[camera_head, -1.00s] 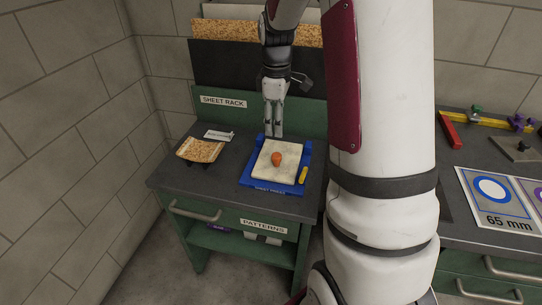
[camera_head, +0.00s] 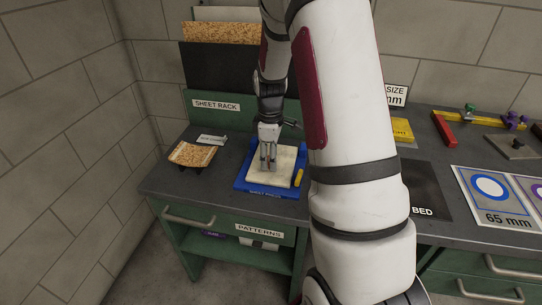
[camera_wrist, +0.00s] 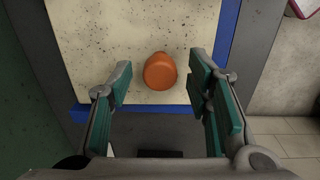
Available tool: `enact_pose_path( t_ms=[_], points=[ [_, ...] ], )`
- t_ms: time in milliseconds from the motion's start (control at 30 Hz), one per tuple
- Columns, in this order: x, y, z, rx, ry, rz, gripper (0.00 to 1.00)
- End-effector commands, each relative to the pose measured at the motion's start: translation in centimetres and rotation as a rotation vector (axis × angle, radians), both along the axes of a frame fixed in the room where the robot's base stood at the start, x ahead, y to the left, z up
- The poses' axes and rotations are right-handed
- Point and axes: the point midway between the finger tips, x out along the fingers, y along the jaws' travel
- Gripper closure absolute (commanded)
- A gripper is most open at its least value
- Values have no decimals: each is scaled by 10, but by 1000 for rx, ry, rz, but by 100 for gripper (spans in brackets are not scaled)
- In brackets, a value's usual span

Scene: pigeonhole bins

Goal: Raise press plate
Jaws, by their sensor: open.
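The press plate (camera_head: 285,170) is a pale speckled square lying flat in the blue sheet press (camera_head: 243,184) on the green bench. In the wrist view the plate (camera_wrist: 120,30) fills the top, with its orange knob (camera_wrist: 160,70) standing on it. My gripper (camera_head: 268,168) is over the plate and hides the knob in the head view. In the wrist view my gripper (camera_wrist: 158,88) is open, with one finger left and one finger right of the knob. Neither finger touches the knob there. The height of the fingertips above the plate is hard to judge.
A yellow piece (camera_head: 298,178) lies at the press's right edge. A curved cork-like sheet (camera_head: 192,154) rests on the left of the bench, beside a small label. The sheet rack (camera_head: 222,103) stands behind. A second bench with 65 mm cards (camera_head: 490,190) is at right.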

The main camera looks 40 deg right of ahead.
Motion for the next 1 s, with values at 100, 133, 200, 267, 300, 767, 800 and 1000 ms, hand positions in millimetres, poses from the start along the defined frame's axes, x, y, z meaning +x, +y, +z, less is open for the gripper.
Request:
enact_pose_path(
  t_ms=[100, 133, 200, 267, 300, 767, 800, 1000],
  points=[
    [0, 0, 0, 0, 0, 0, 61],
    [0, 0, 0, 0, 0, 0, 68],
    [0, 0, 0, 0, 0, 0, 84],
    [0, 0, 0, 0, 0, 0, 98],
    [0, 0, 0, 0, 0, 0, 100],
    [2, -4, 9, 54, 41, -2, 100],
    [3, -5, 12, 71, 53, -3, 100],
    [8, -12, 27, 187, 142, -3, 100]
  ],
)
